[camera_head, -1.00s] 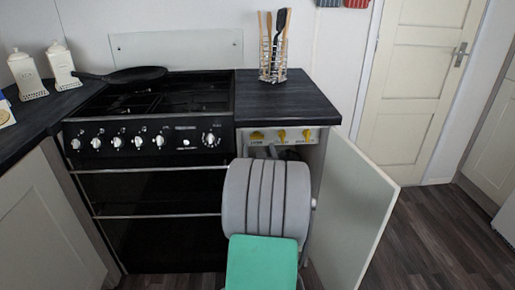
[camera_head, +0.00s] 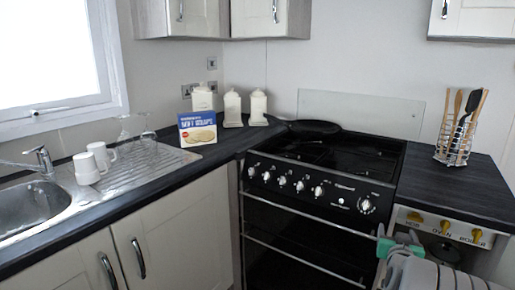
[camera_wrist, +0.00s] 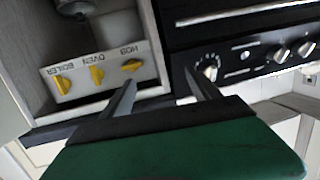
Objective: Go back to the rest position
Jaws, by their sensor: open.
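My gripper (camera_wrist: 160,77) shows in the wrist view with its two dark fingers apart and nothing between them. It points at the cabinet beside the stove, between the panel of yellow valves (camera_wrist: 97,75) and the stove's knob panel (camera_wrist: 250,62). The wrist picture is upside down, as the valve labels show. In the head view my grey and green arm is at the lower right, in front of the valve panel (camera_head: 443,227). The fingers are not clearly visible there.
The black stove (camera_head: 330,160) stands left of my arm. A utensil rack (camera_head: 455,140) stands on the right counter.

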